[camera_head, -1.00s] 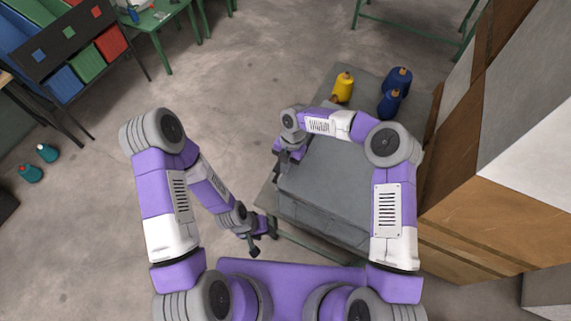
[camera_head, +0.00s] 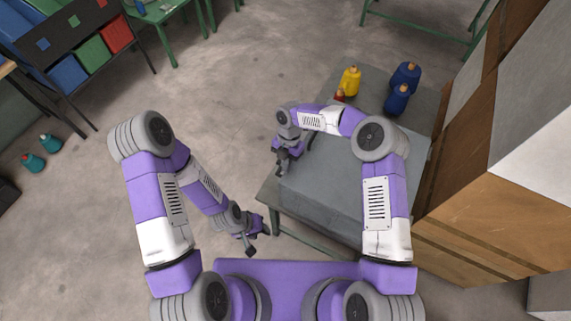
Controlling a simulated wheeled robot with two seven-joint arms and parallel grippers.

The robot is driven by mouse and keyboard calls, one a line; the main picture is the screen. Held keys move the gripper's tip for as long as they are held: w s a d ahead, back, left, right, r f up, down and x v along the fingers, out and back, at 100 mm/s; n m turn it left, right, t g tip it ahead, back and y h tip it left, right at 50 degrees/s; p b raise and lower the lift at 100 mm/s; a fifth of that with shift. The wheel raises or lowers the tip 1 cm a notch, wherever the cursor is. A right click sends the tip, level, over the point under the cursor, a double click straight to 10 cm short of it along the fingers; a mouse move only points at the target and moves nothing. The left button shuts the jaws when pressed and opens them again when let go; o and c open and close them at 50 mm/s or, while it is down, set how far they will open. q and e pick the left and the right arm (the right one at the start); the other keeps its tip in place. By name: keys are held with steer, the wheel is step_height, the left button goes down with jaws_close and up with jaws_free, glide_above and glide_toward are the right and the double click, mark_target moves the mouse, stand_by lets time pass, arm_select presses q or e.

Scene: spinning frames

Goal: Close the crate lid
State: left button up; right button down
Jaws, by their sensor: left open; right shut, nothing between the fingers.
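The grey crate lid (camera_head: 325,181) shows as a broad, nearly flat panel over the crate on the table, below my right arm. The crate's walls are hard to make out from above, and my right arm hides part of its far and right side. My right gripper (camera_head: 282,168) is shut and empty, pointing down at the lid's left far edge; whether it touches cannot be told. My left gripper (camera_head: 250,247) is open and empty, low and to the left of the table, clear of the crate.
The green-framed table (camera_head: 268,193) bears yellow (camera_head: 350,80) and blue (camera_head: 404,76) thread cones at its far end, with a small red one beside them. Stacked brown boxes (camera_head: 490,225) stand close on the right. Floor at left is open, with two teal cones (camera_head: 34,163).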

steer(key=p+v, duration=0.1)
steer(key=v, duration=0.1)
steer(key=s+p+v, duration=0.1)
steer(key=v, duration=0.1)
steer(key=shift+w+r, duration=0.1)
steer(key=shift+r, duration=0.4)
steer(key=b+v, duration=0.1)
steer(key=v, duration=0.8)
steer(key=shift+r, duration=0.1)
